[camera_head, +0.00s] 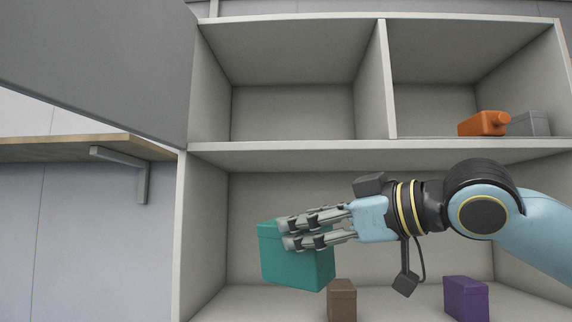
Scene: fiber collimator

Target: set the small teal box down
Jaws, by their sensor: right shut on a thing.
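The small teal box (295,268) is in the lower compartment of the shelf unit, seen in the head view. It is slightly tilted and appears held above the compartment floor. My right gripper (287,233) comes in from the right and is shut on the teal box, with its fingers across the box's upper right part. The fingers hide part of the box's front and top. My left gripper is not in view.
A brown box (342,300) and a purple box (466,298) stand on the lower compartment floor (244,303). An orange container (482,124) and a grey box (530,124) sit in the upper right compartment. The upper left compartment is empty. A wooden wall shelf (75,148) is at left.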

